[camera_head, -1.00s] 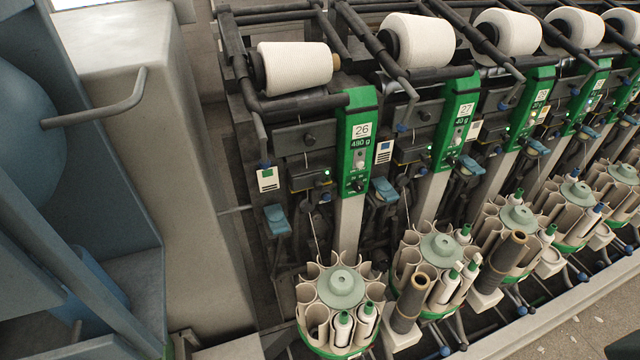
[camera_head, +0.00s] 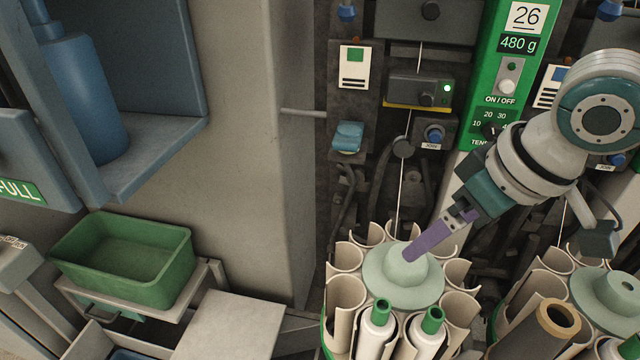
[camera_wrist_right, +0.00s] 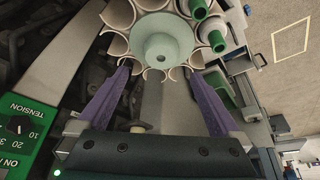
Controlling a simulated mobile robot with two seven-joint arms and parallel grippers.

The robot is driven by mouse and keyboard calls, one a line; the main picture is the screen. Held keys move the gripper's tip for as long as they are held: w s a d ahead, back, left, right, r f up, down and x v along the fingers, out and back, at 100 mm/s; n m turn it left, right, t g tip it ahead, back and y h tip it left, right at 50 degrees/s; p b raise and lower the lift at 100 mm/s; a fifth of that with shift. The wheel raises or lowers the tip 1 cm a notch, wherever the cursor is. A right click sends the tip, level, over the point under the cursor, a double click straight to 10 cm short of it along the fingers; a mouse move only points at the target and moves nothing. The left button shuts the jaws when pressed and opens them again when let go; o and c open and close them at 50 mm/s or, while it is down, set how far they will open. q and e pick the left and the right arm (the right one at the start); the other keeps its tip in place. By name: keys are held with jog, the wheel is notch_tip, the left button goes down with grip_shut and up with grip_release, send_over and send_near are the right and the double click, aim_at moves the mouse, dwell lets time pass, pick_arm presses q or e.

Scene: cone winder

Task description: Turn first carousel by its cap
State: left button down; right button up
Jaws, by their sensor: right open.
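The first carousel, under the unit marked 26, is a ring of beige tubes (camera_head: 345,292) around a pale green cap (camera_head: 402,272) with a raised centre knob. Two white bobbins with green tops (camera_head: 377,325) stand in its front tubes. My right gripper (camera_head: 412,252) comes in from the right, its purple fingers by the cap's knob. In the right wrist view its two fingers (camera_wrist_right: 156,70) are spread wide and empty. The cap (camera_wrist_right: 158,40) lies ahead, beyond the fingertips. Whether a finger touches the cap cannot be told. My left gripper is not in view.
A green bin (camera_head: 125,258) stands on a stand at left, beside a grey column (camera_head: 240,130). A second carousel (camera_head: 610,295) with a brown tube (camera_head: 557,325) is close at right. The green panel (camera_head: 510,70) rises behind my right arm.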

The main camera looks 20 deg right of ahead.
aim_at(397, 295)
jog(key=b+x, duration=0.2)
jog(key=x, duration=0.7)
jog(key=shift+w+a+f+b, duration=0.15)
jog(key=shift+w+f+b, duration=0.15)
jog(key=shift+b, duration=0.1)
jog(key=c, duration=0.9)
grip_shut()
